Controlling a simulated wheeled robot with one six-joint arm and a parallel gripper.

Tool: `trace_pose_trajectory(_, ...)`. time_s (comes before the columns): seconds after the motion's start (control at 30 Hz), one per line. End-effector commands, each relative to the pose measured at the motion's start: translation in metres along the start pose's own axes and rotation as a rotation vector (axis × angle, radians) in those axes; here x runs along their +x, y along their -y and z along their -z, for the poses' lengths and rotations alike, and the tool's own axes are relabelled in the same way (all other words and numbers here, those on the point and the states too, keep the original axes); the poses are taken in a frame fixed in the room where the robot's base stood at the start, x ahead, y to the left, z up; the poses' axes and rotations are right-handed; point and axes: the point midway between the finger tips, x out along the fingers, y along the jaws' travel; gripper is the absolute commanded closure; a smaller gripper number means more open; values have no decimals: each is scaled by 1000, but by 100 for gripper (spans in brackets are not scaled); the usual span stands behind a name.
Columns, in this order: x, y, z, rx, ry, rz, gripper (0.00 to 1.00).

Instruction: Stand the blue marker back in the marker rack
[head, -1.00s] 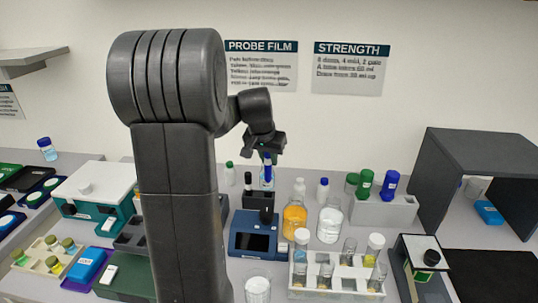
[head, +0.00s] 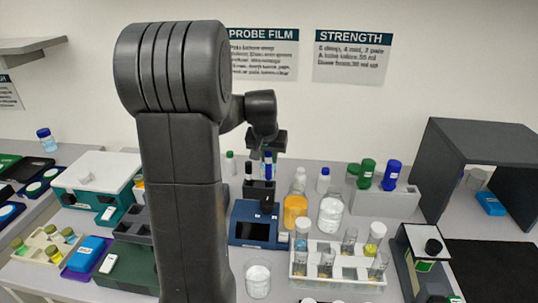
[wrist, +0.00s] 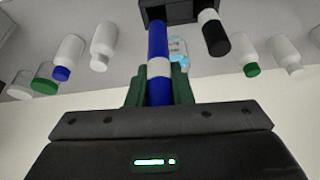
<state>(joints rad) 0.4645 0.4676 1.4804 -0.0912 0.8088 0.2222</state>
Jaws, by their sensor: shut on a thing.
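The blue marker (head: 268,169) is upright in my gripper (head: 268,152), above or at the marker rack (head: 261,186), a small dark block behind a blue instrument. In the wrist view my gripper (wrist: 160,92) is shut on the blue marker (wrist: 158,45) around its white band. The marker's far end meets the dark rack (wrist: 180,10) in the picture. I cannot tell whether the end is inside a hole. A black marker (wrist: 213,33) stands in the rack beside it; it also shows in the head view (head: 248,169).
The blue instrument (head: 254,228) stands in front of the rack. White bottles (head: 323,181) stand behind. A white tube rack (head: 340,263) is in front on the right.

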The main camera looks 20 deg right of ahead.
Motion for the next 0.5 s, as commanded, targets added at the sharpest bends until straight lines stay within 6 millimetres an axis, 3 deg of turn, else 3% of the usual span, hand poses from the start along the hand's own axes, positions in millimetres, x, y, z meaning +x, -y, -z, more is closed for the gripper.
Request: trace_pose_trajectory(0.5,36,0,-15,0,1,0,97)
